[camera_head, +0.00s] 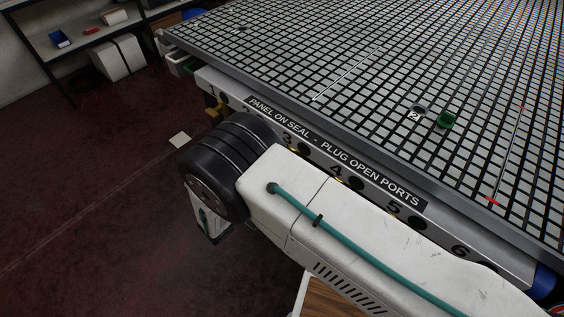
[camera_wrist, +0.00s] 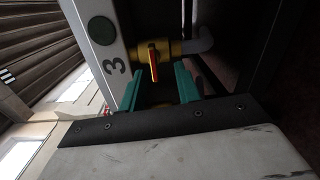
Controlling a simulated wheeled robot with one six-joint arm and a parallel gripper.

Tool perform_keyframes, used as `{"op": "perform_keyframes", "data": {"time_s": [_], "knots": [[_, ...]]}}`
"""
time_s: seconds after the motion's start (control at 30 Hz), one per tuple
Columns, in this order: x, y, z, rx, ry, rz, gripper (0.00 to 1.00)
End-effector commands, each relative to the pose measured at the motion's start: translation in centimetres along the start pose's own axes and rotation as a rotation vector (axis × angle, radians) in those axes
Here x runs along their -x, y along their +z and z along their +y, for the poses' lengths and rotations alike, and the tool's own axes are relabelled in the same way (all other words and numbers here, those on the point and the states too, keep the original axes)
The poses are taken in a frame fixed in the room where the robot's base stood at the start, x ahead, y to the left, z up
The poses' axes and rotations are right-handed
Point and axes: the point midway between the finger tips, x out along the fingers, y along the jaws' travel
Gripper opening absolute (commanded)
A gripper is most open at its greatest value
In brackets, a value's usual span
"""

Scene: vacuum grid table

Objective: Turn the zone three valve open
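The zone three valve (camera_wrist: 163,49) has a yellow brass body on a pipe, beside the "3" label on the pale rail. Its red-orange handle (camera_wrist: 153,68) lies across the line of the pipe in the wrist view. My gripper (camera_wrist: 160,80) has two green fingers, set apart and empty. The handle shows in the gap between them, near the fingertips; I cannot tell whether either finger touches it. In the head view my arm covers the area below number 3, so the valve and fingers are hidden there.
The grid table (camera_head: 330,50) fills the upper right, with a green plug (camera_head: 449,120) and a dark port (camera_head: 418,110) on it. The numbered rail (camera_head: 375,181) runs along its front edge. A shelf (camera_head: 85,38) stands at the far left. The floor left of the table is mostly clear.

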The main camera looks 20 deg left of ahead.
Motion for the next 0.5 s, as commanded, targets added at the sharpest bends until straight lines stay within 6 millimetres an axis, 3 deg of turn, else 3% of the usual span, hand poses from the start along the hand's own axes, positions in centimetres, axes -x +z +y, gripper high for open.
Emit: {"op": "perform_keyframes", "data": {"time_s": [0.17,0.5], "knots": [[-0.6,-1.1,1.1,-0.123,0.031,0.031,0.33],[-5.8,-1.1,1.2,-0.127,0.029,0.027,0.33]]}}
